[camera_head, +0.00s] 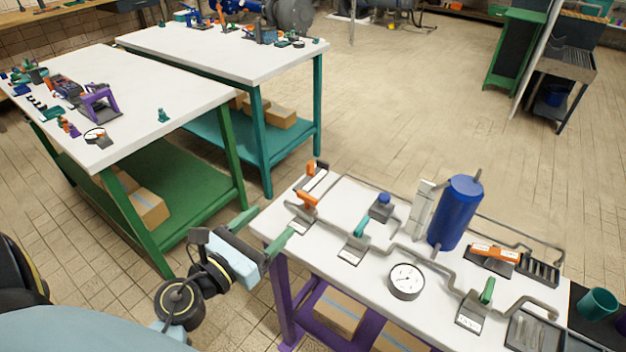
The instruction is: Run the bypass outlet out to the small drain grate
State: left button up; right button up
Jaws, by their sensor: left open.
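The white purple-legged table (345,262) carries a grey pipe run (430,262). One bent pipe end (540,302) hangs by a grey tray-like grate (525,332) at the front right corner. A dark slotted grate (539,271) lies behind it; I cannot tell which is the small drain grate or which pipe is the bypass outlet. Valves have an orange handle (307,199), a teal handle (362,228) and a green handle (487,290). My left gripper (275,220) is open and empty, with green fingers at the table's left edge, apart from the valves. My right gripper is not in view.
A blue tank (455,213) and a round gauge (406,281) stand on the table. An orange part (495,252) sits near the slotted grate. A teal cup (598,303) stands at far right. A green-legged table (150,85) stands left. Tiled floor behind is open.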

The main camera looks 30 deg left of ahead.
pick_arm(q)
notch_tip(320, 180, down, 2)
send_near(305, 198)
jog(key=w, duration=0.3)
jog(key=shift+d+r, duration=0.2)
jog(key=shift+r, duration=0.1)
jog(key=w, duration=0.7)
jog(key=shift+w+d+f, duration=0.15)
jog(key=shift+w+d, duration=0.15)
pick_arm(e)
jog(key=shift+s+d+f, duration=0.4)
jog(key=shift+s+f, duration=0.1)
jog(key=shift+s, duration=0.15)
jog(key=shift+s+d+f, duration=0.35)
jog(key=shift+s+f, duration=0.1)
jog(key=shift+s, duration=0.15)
pick_arm(q)
jog(key=c, duration=1)
